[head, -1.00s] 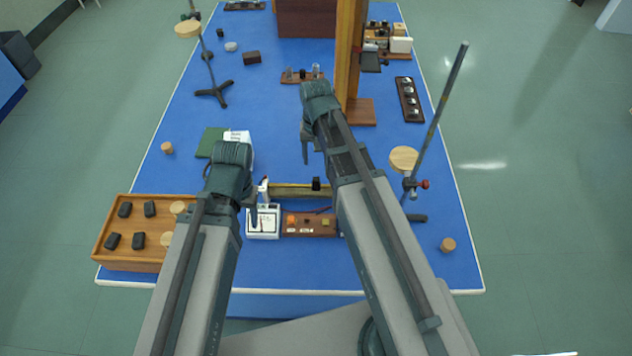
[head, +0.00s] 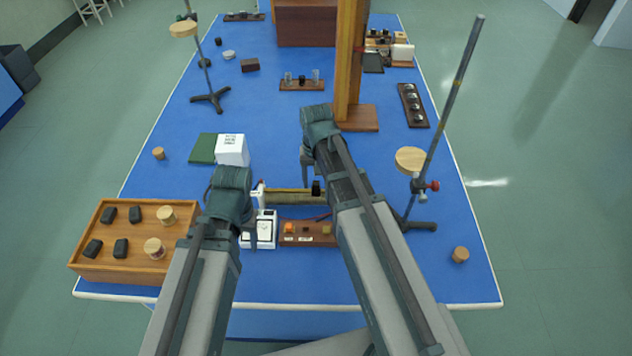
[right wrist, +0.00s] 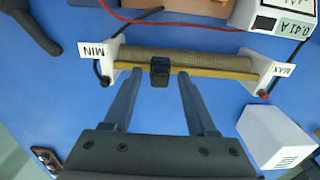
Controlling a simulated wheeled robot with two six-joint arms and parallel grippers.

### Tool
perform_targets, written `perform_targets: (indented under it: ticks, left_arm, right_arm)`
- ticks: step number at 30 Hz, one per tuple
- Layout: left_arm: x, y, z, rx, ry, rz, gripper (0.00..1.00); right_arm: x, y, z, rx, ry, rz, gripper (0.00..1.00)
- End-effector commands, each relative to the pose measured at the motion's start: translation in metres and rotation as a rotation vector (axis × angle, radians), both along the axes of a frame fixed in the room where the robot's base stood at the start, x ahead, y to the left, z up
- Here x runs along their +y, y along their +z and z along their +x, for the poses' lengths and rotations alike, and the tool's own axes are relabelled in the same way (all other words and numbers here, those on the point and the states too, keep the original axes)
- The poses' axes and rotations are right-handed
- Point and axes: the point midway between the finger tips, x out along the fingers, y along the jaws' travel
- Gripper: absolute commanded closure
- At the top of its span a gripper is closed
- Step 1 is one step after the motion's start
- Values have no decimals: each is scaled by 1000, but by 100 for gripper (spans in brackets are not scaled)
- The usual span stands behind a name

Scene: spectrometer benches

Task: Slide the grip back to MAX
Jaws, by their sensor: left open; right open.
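The rheostat shows in the right wrist view with a ribbed coil (right wrist: 205,61), a yellow rail and white end plates labelled MIN (right wrist: 95,52) and MAX (right wrist: 284,70). Its black sliding grip (right wrist: 159,74) sits nearer MIN than MAX. In the head view the grip (head: 316,188) is at the right part of the rheostat. My right gripper (head: 307,178) is open, its two fingers pointing at the rheostat with the grip lined up between them; contact cannot be told. My left gripper (head: 238,218) is open beside the meter (head: 260,232), its fingers mostly hidden.
The white meter reads 0.41 A in the right wrist view. A brown board (head: 306,241) lies in front of the rheostat. A white box (head: 232,150) and green book (head: 202,148) lie behind left. A wooden tray (head: 120,275) is at left, a stand (head: 440,125) at right.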

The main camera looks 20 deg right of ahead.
Motion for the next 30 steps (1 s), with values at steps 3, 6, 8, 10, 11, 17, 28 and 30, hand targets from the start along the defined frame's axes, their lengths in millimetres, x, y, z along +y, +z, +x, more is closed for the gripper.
perform_targets:
  ticks: [3, 6, 8, 10, 11, 17, 28, 30]
  left_arm:
    - [0, 0, 0, 0, 0, 0, 43]
    - [0, 0, 0, 0, 0, 0, 43]
    - [0, 0, 0, 0, 0, 0, 43]
    - [0, 0, 0, 0, 0, 0, 43]
    - [0, 0, 0, 0, 0, 0, 43]
    - [0, 0, 0, 0, 0, 0, 43]
    - [0, 0, 0, 0, 0, 0, 43]
    - [0, 0, 0, 0, 0, 0, 43]
  right_arm:
    - [0, 0, 0, 0, 0, 0, 60]
    - [0, 0, 0, 0, 0, 0, 78]
    - [0, 0, 0, 0, 0, 0, 89]
    - [0, 0, 0, 0, 0, 0, 100]
    - [0, 0, 0, 0, 0, 0, 100]
    - [0, 0, 0, 0, 0, 0, 100]
    - [0, 0, 0, 0, 0, 0, 100]
    - [0, 0, 0, 0, 0, 0, 100]
